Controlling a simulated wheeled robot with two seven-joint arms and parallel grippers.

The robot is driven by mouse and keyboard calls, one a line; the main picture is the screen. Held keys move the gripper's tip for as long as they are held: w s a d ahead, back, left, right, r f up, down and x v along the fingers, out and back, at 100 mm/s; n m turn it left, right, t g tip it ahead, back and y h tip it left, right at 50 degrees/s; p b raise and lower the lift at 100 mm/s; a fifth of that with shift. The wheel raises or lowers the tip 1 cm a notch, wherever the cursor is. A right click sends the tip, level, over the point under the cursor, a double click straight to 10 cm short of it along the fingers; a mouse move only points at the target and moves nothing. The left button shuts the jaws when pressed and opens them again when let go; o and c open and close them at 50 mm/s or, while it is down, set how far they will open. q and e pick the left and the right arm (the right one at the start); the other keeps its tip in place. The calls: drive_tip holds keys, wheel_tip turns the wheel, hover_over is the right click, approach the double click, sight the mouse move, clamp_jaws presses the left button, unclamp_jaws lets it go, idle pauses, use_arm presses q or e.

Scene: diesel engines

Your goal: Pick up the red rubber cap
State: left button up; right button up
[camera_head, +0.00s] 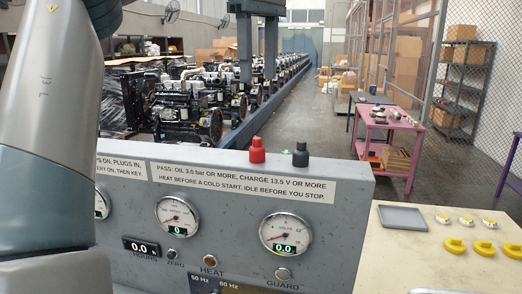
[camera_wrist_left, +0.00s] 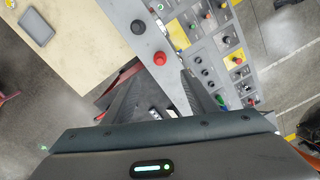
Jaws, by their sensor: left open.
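The red rubber cap (camera_head: 257,150) stands upright on the top edge of the grey gauge panel (camera_head: 340,200), left of a similar black cap (camera_head: 301,155). In the left wrist view the red cap (camera_wrist_left: 160,58) lies just beyond the fingertips, roughly in line with the gap, with the black cap (camera_wrist_left: 138,27) farther off. My left gripper (camera_wrist_left: 160,82) is open, with nothing between its fingers. In the head view my left arm fills the left side, and its fingers do not show. My right gripper is in neither view.
A cream table (camera_head: 395,245) at the right holds a grey tray (camera_head: 402,217), several small white-and-yellow parts and yellow pieces. A pink table (camera_head: 385,125) stands behind. Engines line the back left. The wrist view shows buttons and knobs (camera_wrist_left: 215,70) on the panel's face.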

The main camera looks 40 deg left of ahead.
use_arm(q)
drive_tip(key=p, duration=0.3)
approach(260, 138)
wheel_tip(260, 138, down, 5)
drive_tip(key=shift+f, duration=0.65)
